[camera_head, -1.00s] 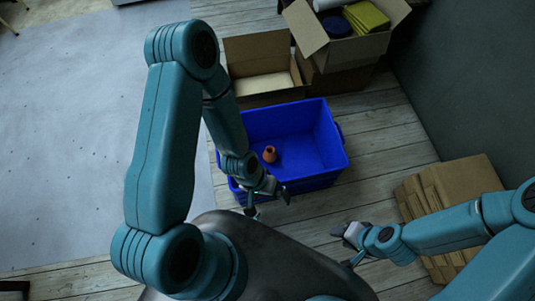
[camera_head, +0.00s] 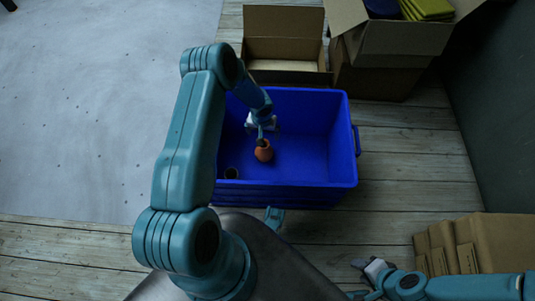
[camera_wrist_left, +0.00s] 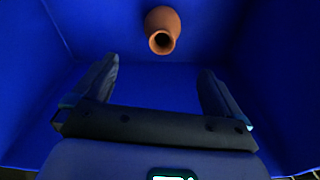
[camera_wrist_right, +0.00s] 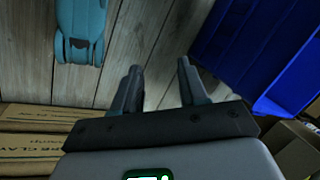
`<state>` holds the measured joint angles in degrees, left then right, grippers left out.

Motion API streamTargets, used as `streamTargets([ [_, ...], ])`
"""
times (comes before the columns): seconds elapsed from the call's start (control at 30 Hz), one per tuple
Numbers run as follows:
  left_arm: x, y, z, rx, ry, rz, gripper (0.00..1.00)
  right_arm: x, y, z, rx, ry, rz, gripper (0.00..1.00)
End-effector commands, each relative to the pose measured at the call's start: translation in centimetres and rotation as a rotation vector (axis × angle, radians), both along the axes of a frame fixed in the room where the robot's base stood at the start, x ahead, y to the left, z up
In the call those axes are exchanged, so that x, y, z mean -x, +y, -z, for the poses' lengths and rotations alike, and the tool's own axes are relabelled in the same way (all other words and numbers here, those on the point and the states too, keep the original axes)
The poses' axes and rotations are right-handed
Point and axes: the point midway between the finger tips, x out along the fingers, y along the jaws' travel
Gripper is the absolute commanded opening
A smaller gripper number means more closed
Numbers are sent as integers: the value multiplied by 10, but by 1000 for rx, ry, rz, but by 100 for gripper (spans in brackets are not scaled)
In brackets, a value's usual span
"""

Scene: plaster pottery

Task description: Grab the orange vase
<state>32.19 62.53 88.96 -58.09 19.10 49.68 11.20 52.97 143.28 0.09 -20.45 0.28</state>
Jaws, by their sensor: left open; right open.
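The orange vase (camera_head: 264,153) stands in the blue bin (camera_head: 310,150) in the head view. In the left wrist view the vase (camera_wrist_left: 162,30) is beyond the fingertips, near the top middle, with its dark mouth facing the camera. My left gripper (camera_head: 263,128) reaches into the bin just above the vase. In the left wrist view my left gripper (camera_wrist_left: 157,75) is open with nothing between its fingers. My right gripper (camera_wrist_right: 158,75) is open and empty, outside the bin over the wooden floor.
An open cardboard box (camera_head: 284,45) lies behind the bin. Stacked cardboard (camera_head: 490,240) is at the right. The floor (camera_head: 410,165) right of the bin is clear.

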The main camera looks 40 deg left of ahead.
Motion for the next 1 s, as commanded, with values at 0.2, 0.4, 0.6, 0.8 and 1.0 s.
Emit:
streamTargets([
  [0.2, 4, 6, 52, -1, 3, -2, 100, -3, -3, 21, 2, -5, 14, 43],
  [0.4, 2, 10, 94, -1, 0, -1, 100, -16, -6, 40, 10, -48, 21, 43],
  [0.6, -2, 11, 108, -1, 0, 0, 100, -23, -7, 46, 14, -70, 22, 43],
  [0.8, -10, 14, 140, -1, 0, -1, 100, -38, -10, 73, 25, -123, 30, 43],
  [1.0, -15, 15, 158, 0, 0, 0, 100, -50, -13, 83, 33, -164, 35, 43],
])
